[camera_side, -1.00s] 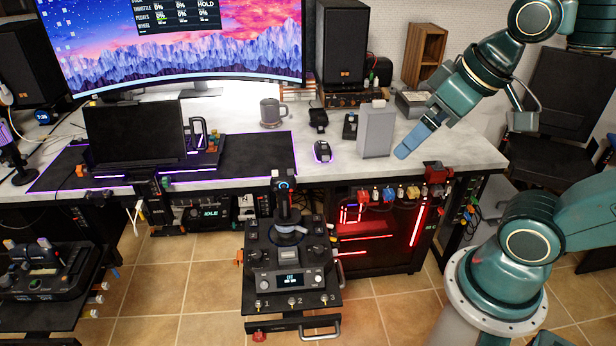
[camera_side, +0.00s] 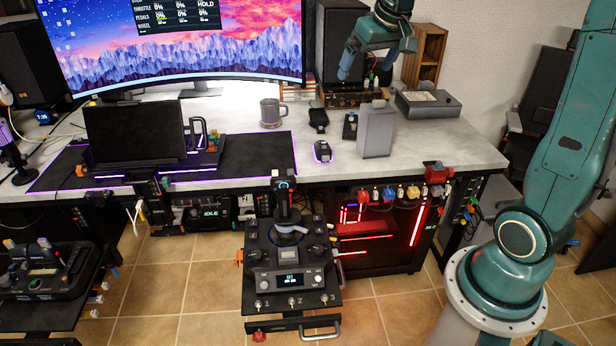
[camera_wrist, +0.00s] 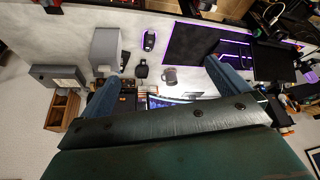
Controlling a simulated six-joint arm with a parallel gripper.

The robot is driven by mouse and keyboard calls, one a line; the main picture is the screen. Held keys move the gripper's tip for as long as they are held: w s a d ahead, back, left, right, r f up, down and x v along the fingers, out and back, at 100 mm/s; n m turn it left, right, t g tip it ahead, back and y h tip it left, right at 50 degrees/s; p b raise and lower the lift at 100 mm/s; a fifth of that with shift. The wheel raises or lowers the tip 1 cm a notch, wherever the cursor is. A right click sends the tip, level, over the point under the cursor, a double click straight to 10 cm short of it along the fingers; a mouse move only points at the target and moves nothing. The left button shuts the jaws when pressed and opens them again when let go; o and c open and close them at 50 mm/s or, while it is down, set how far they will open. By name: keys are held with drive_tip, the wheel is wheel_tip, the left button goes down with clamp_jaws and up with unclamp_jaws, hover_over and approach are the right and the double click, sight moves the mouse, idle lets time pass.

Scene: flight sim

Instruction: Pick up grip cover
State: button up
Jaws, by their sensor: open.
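A tall plain grey box (camera_side: 376,130), which I take to be the grip cover, stands upright on the desk's right part. It also shows in the wrist view (camera_wrist: 105,48), upper left, just beyond the left finger. My gripper (camera_side: 376,60) is up in the air toward the back of the desk, in front of the right speaker in the side view. Its two blue fingers are spread wide with nothing between them held, as the wrist view shows (camera_wrist: 163,72). The cover is apart from the fingers.
Around the cover are a mouse (camera_side: 322,151), a small black device (camera_side: 318,120), a mug (camera_side: 271,112), a grey-topped box (camera_side: 428,103) and a wooden shelf box (camera_side: 423,55). The right speaker (camera_side: 341,40) stands behind.

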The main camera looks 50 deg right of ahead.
drive_tip(key=w+d+f+m, duration=0.1)
drive_tip(key=w+d+f, duration=0.2)
drive_tip(key=d, duration=0.3)
drive_tip(key=w+d+f+m, duration=0.1)
drive_tip(key=w+d+f, duration=0.1)
drive_tip(key=d, duration=0.4)
drive_tip(key=m+g+h, duration=0.1)
drive_tip(key=m, duration=0.1)
approach(380, 109)
drive_tip(key=shift+a+r, duration=0.15)
drive_tip(key=shift+r, duration=0.35)
drive_tip(key=shift+f, duration=0.1)
drive_tip(key=shift+x, duration=4.2)
drive_tip(key=shift+f, duration=0.15)
drive_tip(key=shift+x, duration=2.45)
